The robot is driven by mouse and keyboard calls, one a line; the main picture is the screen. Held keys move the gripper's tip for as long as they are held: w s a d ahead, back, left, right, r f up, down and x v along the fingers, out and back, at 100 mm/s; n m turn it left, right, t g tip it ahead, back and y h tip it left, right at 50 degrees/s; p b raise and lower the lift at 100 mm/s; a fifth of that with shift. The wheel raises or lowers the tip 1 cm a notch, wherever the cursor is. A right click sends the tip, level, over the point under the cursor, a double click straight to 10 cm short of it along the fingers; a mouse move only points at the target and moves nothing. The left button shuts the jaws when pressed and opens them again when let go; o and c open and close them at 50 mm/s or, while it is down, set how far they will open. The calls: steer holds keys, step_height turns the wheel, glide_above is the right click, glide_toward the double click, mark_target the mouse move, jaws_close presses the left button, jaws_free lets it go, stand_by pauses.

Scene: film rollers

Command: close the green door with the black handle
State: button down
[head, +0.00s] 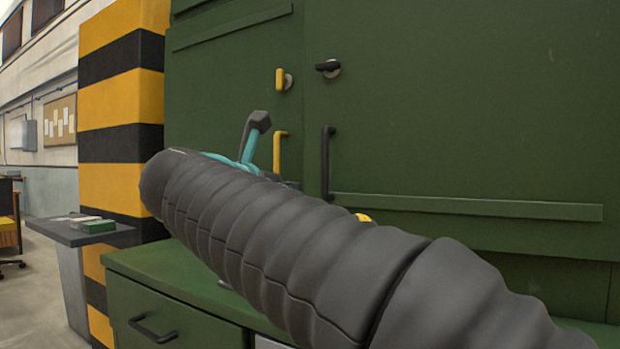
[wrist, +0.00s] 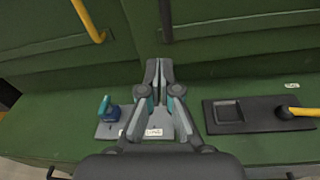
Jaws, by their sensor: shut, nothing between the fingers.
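The green door with the black handle (head: 460,110) is the right one of two cabinet doors and looks nearly flush with its neighbour; I cannot tell whether a small gap remains. Its upright black handle (head: 327,163) is near its left edge, below a black turn latch (head: 328,67). The handle's lower end (wrist: 166,22) shows in the wrist view. My gripper (wrist: 158,66) is shut and empty, pointing at the doors just below that handle; contact is unclear. In the head view, my arm hides most of the gripper (head: 258,122).
The left green door (head: 230,80) has a yellow handle (head: 280,150). On the green ledge (wrist: 50,110) are a plate with a blue switch (wrist: 107,107) and a black panel with a yellow lever (wrist: 297,111). A striped pillar (head: 120,100) and small shelf (head: 75,235) stand left.

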step_height(320, 180, up, 2)
steer(key=a+r+n+t, duration=0.1)
steer(key=a, duration=0.2)
glide_toward(315, 169)
steer(key=shift+n, duration=0.3)
steer(key=x, duration=0.7)
steer(key=shift+w+f, duration=0.1)
